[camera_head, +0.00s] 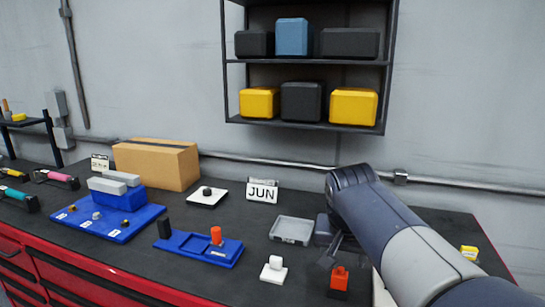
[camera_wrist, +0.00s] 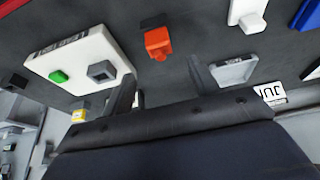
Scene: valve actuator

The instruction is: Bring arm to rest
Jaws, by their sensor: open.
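My gripper (camera_wrist: 162,84) is open in the wrist view, its two dark fingers apart with only black bench top between them. It hangs above the bench (camera_wrist: 185,20) and holds nothing. In the head view my gripper (camera_head: 338,243) shows partly, below my bent wrist at the right, and my arm hides some of the bench there. A red-orange block on a black base (camera_head: 338,281) stands just in front of it. The same red-orange block (camera_wrist: 158,42) lies beyond the fingertips in the wrist view, apart from them.
A grey tray (camera_head: 292,230) lies left of my gripper, with a white block (camera_head: 273,269) in front. A JUN calendar (camera_head: 262,191) stands behind. Blue fixtures (camera_head: 188,241) and a cardboard box (camera_head: 157,164) are further left. A white panel with a green button (camera_wrist: 80,55) shows in the wrist view.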

